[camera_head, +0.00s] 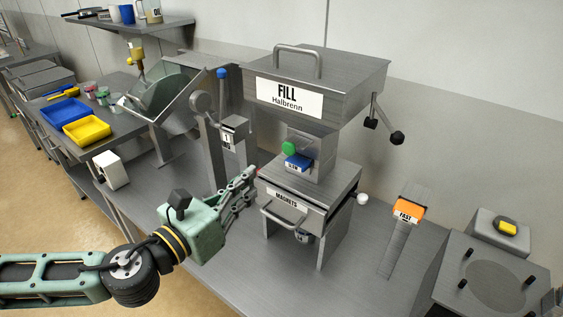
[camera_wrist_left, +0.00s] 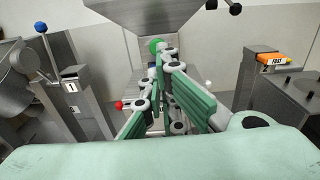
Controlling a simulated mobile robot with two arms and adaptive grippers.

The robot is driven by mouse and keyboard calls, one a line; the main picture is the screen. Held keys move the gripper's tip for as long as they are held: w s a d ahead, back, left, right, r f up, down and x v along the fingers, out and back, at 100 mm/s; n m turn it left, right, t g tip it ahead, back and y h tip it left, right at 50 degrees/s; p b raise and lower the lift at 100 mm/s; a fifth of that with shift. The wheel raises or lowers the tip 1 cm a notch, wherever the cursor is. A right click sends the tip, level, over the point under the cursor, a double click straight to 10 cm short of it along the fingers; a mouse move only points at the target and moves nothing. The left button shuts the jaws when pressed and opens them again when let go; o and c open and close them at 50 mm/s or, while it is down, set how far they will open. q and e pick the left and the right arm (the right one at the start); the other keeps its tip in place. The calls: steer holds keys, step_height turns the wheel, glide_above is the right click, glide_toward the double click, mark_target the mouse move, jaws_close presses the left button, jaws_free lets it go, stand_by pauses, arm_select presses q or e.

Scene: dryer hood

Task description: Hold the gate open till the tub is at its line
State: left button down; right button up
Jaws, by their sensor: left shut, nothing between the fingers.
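The steel FILL Halbrenn hopper (camera_head: 345,85) stands over a narrow throat with a green knob (camera_head: 288,147) and a small blue-labelled part (camera_head: 297,162). Which part is the gate is not clear. A lever with black knobs (camera_head: 397,138) sticks out at the hopper's right. Below is a MAGNETS box (camera_head: 320,188) with a front handle. A small, partly hidden object (camera_head: 302,236) sits under it; I cannot tell if it is the tub. My left gripper (camera_head: 249,176) is shut and empty, left of the MAGNETS box. In the left wrist view its fingers (camera_wrist_left: 163,62) overlap the throat. My right gripper is out of view.
A post (camera_head: 234,140) marked 1 and a blue-knobbed lever (camera_head: 221,74) stand left of the hopper. Yellow (camera_head: 87,130) and blue trays lie on the left bench. Bench room is free at front right.

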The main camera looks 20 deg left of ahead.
mark_target(289, 149)
arm_select(q)
steer(key=p+x, duration=0.5)
steer(key=x, duration=0.6)
steer(key=shift+d+r, duration=0.1)
steer(key=shift+w+d, duration=0.2)
steer(key=shift+w, duration=0.3)
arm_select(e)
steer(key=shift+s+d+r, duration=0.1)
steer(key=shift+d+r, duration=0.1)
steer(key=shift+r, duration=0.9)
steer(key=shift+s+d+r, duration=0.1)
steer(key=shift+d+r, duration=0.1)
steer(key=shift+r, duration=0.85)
arm_select(q)
steer(key=shift+p+x, duration=0.7)
steer(key=shift+x, duration=0.35)
steer(key=shift+w+d, duration=0.15)
steer(key=shift+w, duration=0.3)
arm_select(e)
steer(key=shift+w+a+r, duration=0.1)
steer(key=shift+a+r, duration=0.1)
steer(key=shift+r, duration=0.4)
